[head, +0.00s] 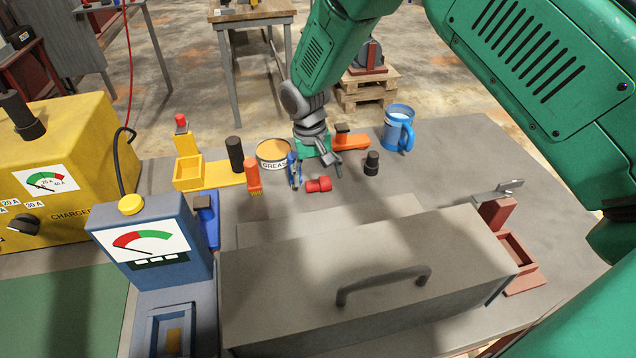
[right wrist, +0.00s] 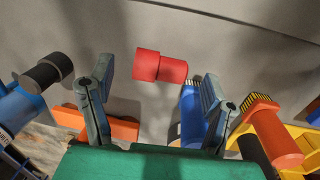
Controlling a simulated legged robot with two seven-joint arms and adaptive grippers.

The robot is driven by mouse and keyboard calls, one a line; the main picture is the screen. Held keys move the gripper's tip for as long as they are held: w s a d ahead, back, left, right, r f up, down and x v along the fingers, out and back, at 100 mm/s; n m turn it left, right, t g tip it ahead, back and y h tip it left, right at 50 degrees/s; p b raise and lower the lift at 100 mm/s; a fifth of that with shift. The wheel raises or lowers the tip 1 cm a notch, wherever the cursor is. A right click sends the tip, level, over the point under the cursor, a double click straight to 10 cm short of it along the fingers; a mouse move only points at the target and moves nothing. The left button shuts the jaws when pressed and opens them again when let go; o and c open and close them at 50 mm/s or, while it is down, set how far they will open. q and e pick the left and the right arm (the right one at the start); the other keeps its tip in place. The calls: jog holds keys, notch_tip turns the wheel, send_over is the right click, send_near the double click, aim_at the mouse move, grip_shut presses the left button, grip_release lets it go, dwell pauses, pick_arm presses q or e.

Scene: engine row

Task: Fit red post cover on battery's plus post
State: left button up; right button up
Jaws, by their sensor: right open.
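The red post cover (head: 318,185) lies on its side on the grey bench, a short stepped cylinder. It also shows in the right wrist view (right wrist: 160,67), ahead of and between the fingertips. My right gripper (head: 314,170) is open and empty, just behind the cover in the head view. Its two fingers also show in the right wrist view (right wrist: 160,80), spread wide and not closed on the cover. A large grey box (head: 370,280) with a dark handle fills the front of the bench. I cannot make out a battery plus post. My left gripper is not in view.
A black stepped cylinder (head: 371,163) and a blue mug (head: 398,128) stand right of the gripper. A blue gauge unit (head: 152,240) is front left.

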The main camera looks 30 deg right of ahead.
aim_at(317, 181)
notch_tip(317, 181, up, 8)
jog(key=a, duration=0.1)
jog(key=shift+w+a, duration=0.15)
jog(key=shift+a, duration=0.1)
jog(key=shift+o, duration=0.5)
jog(key=shift+r, duration=0.4)
jog(key=f+b, duration=0.2)
jog(key=f, duration=0.2)
jog(key=d+f+b, duration=0.1)
jog(key=f+b, duration=0.2)
jog(key=f, duration=0.1)
jog(key=d+f+b, duration=0.1)
jog(key=f+b, duration=0.1)
jog(key=f, duration=0.2)
jog(key=shift+w+f+b, duration=0.3)
jog(key=shift+w+f, duration=0.05)
jog(key=c, duration=1.4)
jog(key=shift+r, duration=0.1)
notch_tip(317, 181, up, 18)
jog(key=shift+p, duration=0.7)
